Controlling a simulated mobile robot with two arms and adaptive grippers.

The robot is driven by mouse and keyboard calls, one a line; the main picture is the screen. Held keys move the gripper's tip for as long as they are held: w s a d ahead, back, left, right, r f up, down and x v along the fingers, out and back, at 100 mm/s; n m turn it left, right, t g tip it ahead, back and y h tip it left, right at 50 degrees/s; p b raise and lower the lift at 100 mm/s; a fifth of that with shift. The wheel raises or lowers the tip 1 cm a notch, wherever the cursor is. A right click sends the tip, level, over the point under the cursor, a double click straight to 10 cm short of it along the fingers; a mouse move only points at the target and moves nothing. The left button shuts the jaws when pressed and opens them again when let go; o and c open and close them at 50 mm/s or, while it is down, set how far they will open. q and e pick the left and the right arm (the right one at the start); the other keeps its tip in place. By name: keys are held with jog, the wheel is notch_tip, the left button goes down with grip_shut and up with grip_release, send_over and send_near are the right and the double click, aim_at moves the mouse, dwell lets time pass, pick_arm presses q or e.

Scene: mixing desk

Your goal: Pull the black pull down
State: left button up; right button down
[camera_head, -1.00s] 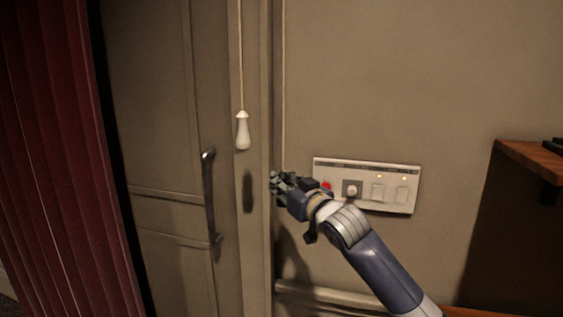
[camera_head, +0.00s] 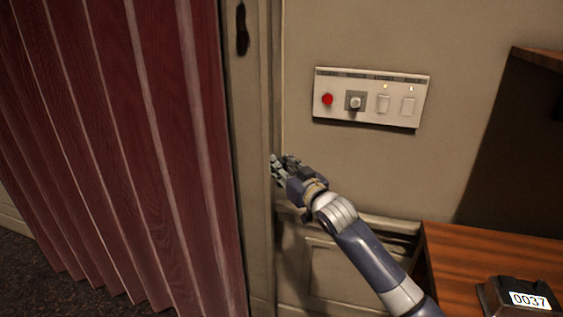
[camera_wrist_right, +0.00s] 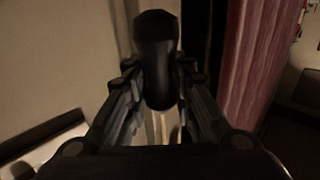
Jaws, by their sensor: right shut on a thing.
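The black pull (camera_wrist_right: 155,60) shows in the right wrist view as a dark, bulb-ended shape between my right gripper's fingers (camera_wrist_right: 155,100). My right gripper is shut on it. In the head view, the right gripper (camera_head: 283,168) is beside the door frame, below and left of the wall panel. The pull itself is hard to make out there, dark against the dark fingers. A thin pale cord (camera_head: 283,70) runs down the wall to the gripper. My left gripper is not in view.
A red curtain (camera_head: 140,130) hangs at left, reaching the door frame (camera_head: 252,200). A switch panel (camera_head: 370,117) with a red button (camera_head: 327,99) is on the wall. A wooden desk (camera_head: 450,265) with a box marked 0037 (camera_head: 527,299) stands at lower right.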

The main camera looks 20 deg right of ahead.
jog(key=shift+f, duration=0.1)
jog(key=c, duration=1.6)
grip_release()
jog(key=shift+o, duration=0.8)
jog(key=shift+s+d+r, duration=0.1)
jog(key=shift+s+r, duration=0.1)
jog(key=s+d, duration=0.2)
jog(key=s, duration=0.9)
jog(key=shift+s, duration=0.4)
jog(key=shift+d, duration=0.1)
